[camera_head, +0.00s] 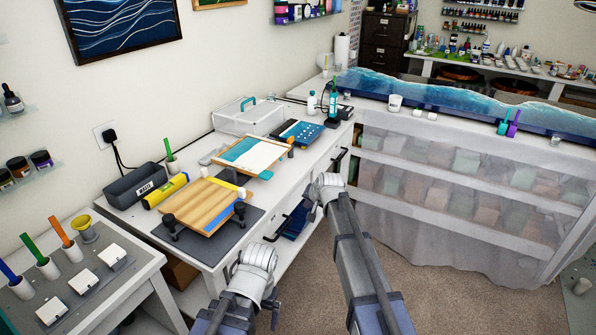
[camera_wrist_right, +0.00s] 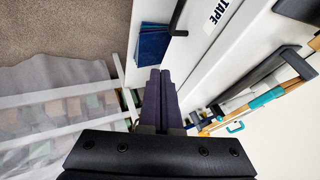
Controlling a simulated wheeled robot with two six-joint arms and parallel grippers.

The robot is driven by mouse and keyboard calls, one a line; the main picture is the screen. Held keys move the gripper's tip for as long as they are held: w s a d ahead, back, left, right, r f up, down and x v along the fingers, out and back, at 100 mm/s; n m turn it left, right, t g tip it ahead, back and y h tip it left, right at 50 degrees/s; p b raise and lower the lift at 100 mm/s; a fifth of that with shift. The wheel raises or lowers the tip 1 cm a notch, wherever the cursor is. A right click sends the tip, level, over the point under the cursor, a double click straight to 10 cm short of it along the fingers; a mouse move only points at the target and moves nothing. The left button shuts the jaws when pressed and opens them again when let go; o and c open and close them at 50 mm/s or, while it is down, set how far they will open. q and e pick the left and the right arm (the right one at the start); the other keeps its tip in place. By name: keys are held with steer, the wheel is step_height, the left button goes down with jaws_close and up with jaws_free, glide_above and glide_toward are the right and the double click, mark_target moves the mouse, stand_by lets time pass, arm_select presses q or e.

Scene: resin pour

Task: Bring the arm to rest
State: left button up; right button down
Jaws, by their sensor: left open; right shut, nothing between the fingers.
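My right arm (camera_head: 355,255) reaches up from the bottom of the head view, its pale wrist beside the front edge of the white workbench. My right gripper (camera_head: 309,212) is small and partly hidden there; in the right wrist view its dark fingers (camera_wrist_right: 160,85) are together with nothing between them. My left arm (camera_head: 232,300) comes in at the bottom, lower and further left, with its pale wrist in front of the bench. My left gripper (camera_head: 274,304) shows only in part beside that wrist, open, with nothing visible in it.
The white workbench (camera_head: 313,153) holds a wooden board (camera_head: 205,203) on a dark mat, a blue and white panel (camera_head: 250,155) and a grey waste bin (camera_head: 135,184). Black drawer handles stick out from its front. A plastic-draped rack (camera_head: 450,185) stands right. Carpet (camera_head: 420,290) lies clear between.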

steer(key=s+a+f+n+g+h, duration=0.1)
steer(key=s+a+n+g, duration=0.1)
steer(key=s, duration=1.6)
steer(key=s+a+f+n+g+h, duration=0.2)
steer(key=s+n+g, duration=0.3)
steer(key=s, duration=1.3)
steer(key=shift+s+a+f+n+h+p, duration=0.25)
steer(key=shift+s+a+n+p, duration=0.2)
steer(key=shift+n, duration=0.75)
steer(key=shift+w, duration=0.1)
